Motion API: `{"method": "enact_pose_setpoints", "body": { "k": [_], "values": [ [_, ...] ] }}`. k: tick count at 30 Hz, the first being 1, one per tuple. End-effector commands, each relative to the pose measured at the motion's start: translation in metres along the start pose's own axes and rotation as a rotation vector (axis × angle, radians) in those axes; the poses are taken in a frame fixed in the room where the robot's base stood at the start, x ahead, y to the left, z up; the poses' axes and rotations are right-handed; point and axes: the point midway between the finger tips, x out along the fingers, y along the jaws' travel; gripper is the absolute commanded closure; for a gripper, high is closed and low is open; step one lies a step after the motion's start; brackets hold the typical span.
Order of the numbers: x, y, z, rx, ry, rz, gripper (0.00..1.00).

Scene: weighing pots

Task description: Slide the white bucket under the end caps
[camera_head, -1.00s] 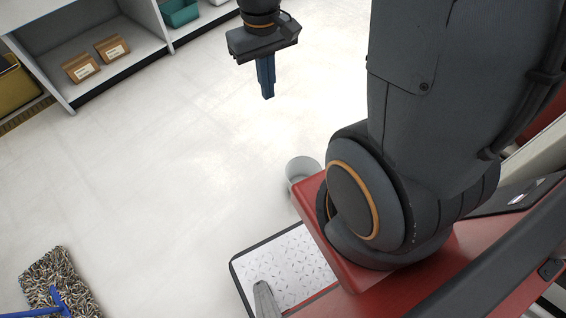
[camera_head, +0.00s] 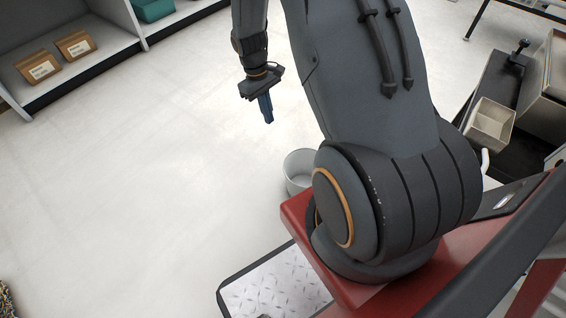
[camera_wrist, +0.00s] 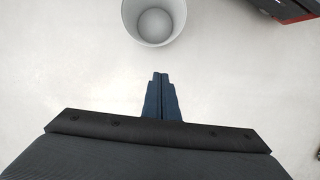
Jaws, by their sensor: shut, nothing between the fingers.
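The white bucket (camera_head: 297,166) stands upright on the floor beside my red base in the head view, partly hidden behind my arm's shoulder. In the wrist view the bucket (camera_wrist: 153,22) is at the top, seen from above into its open mouth, and it looks empty. My gripper (camera_head: 267,116) points down over the floor, beyond the bucket and a little to its left in the head view. In the wrist view my gripper (camera_wrist: 160,82) has its blue fingers together, empty and apart from the bucket. I cannot make out the end caps in either view.
A shelf (camera_head: 128,44) with cardboard boxes (camera_head: 38,67) and a teal bin (camera_head: 152,9) stands at upper left. A dark bench (camera_head: 497,85) with a light open box (camera_head: 490,124) is at right.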

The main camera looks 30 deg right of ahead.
Motion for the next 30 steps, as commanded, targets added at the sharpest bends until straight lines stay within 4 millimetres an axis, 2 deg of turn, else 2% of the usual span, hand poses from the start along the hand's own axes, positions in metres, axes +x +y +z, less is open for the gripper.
{"method": "enact_pose_setpoints", "body": {
  "k": [1, 3, 6, 9, 17, 30],
  "values": [
    [0.033, 0.006, -0.012, -0.008, -0.010, -0.003, 1.00],
    [0.059, 0.013, -0.022, -0.020, -0.020, -0.004, 1.00],
    [0.087, 0.022, -0.031, -0.035, -0.029, -0.004, 1.00],
    [0.105, 0.026, -0.037, -0.044, -0.035, -0.005, 1.00],
    [0.129, 0.029, -0.038, -0.050, -0.040, -0.006, 1.00],
    [0.213, 0.028, -0.035, -0.050, -0.041, -0.007, 1.00]
  ]
}}
